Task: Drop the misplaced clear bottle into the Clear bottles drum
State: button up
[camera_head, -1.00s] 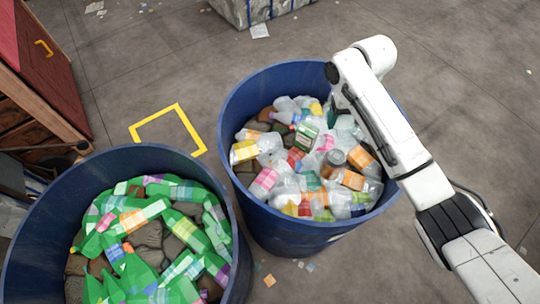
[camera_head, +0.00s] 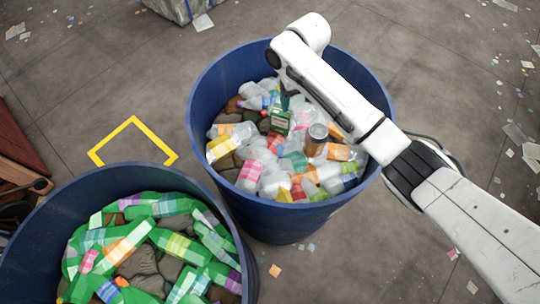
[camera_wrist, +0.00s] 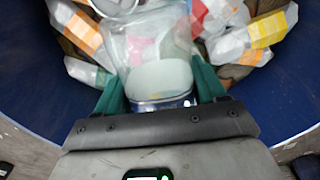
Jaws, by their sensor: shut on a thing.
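My gripper (camera_wrist: 160,85) has its green fingers shut on a clear bottle (camera_wrist: 158,50) in the wrist view. The bottle is see-through and points away from me over the drum's contents. The clear-bottle drum (camera_head: 275,218) is a large blue drum holding clear bottles with coloured labels. In the wrist view its blue wall (camera_wrist: 30,85) shows on both sides. In the head view my arm reaches over this drum from the right and mostly hides my gripper and the held bottle.
A second blue drum (camera_head: 28,245) with green bottles stands at lower left. A yellow floor marking (camera_head: 132,125) is behind the drums. Litter dots the floor at right.

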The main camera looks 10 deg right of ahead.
jog(key=shift+f, duration=0.2)
jog(key=o, duration=1.1)
jog(key=shift+r, duration=0.1)
notch_tip(320, 180, up, 11)
jog(key=shift+f, duration=0.2)
